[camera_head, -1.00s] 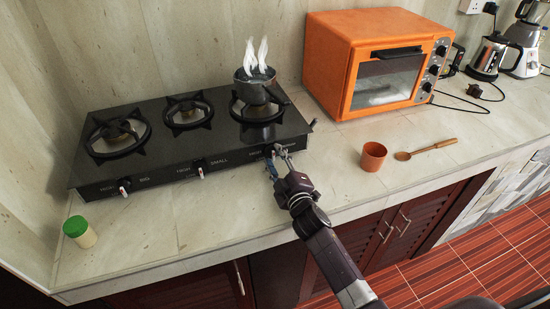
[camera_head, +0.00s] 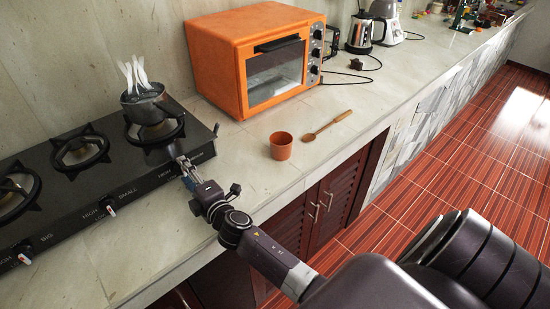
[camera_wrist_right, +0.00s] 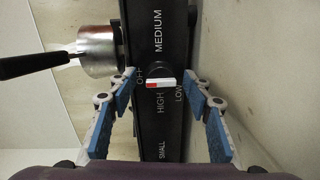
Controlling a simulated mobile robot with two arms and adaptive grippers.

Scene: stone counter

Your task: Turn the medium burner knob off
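The medium burner knob (camera_wrist_right: 160,73) is black with a white bar, red at its left end. In the right wrist view it sits on the black stove front, below the MEDIUM label, with OFF, HIGH and LOW around it. My right gripper (camera_head: 182,167) is at the right end of the stove (camera_head: 65,202) front and hides this knob in the head view. Its blue-padded fingers are spread on either side of the knob, with visible gaps. A metal pot (camera_head: 143,106) stands on the right burner; it also shows in the wrist view (camera_wrist_right: 98,50). My left gripper is not in view.
An orange toaster oven (camera_head: 222,60) stands right of the stove. An orange cup (camera_head: 281,147) and a wooden spoon (camera_head: 325,126) lie in front of it. The other knobs (camera_head: 108,208) are further left. Counter (camera_head: 235,170) between stove and cup is clear.

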